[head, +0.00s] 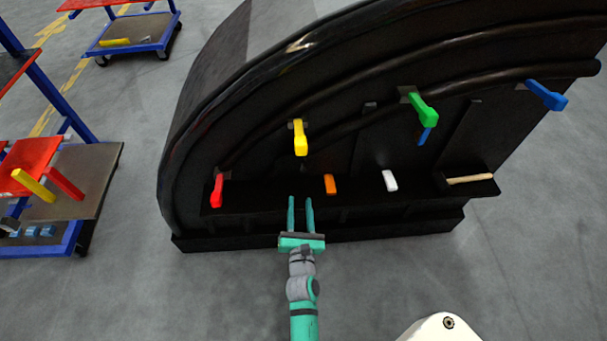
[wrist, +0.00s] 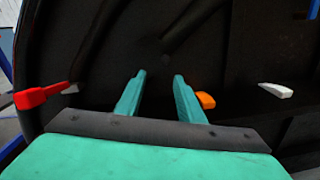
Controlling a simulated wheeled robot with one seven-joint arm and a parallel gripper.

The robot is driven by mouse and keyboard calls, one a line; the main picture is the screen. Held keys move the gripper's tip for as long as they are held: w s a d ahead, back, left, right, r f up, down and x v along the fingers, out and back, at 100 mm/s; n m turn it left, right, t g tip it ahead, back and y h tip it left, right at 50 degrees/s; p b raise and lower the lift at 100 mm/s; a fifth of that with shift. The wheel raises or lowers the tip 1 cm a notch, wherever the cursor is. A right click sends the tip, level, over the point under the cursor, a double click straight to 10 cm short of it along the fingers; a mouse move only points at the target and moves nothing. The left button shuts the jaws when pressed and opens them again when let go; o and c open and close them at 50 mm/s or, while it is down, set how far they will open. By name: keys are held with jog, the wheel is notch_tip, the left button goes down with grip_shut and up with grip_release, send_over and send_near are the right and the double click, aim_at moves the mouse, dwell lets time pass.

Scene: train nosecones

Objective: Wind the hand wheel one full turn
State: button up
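I cannot make out a hand wheel in either view. The black nosecone (head: 340,150) carries several coloured handles on its inner face. My gripper (head: 300,198) is green, open and empty, with its two fingers pointing at the nosecone's lower part, between the red handle (head: 217,190) and the orange handle (head: 330,184). In the wrist view the open fingers (wrist: 159,75) show nothing between them but dark panel. There the red handle (wrist: 35,97) is on the left. The orange handle (wrist: 206,101) is partly hidden behind the right finger, and the white handle (wrist: 276,90) is farther right.
A yellow handle (head: 300,138), a green one (head: 424,110) and a blue one (head: 546,95) sit higher. A wooden-handled tool (head: 470,179) lies on the ledge at right. A blue-framed cart (head: 98,170) stands left, another (head: 130,35) behind. The grey floor in front is clear.

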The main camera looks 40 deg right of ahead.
aim_at(303, 172)
jog(key=shift+n, duration=0.5)
jog(key=x, duration=0.8)
jog(key=d+x, duration=0.1)
jog(key=x, duration=0.3)
jog(key=shift+s+d+r, duration=0.2)
jog(key=shift+s, duration=0.1)
grip_shut()
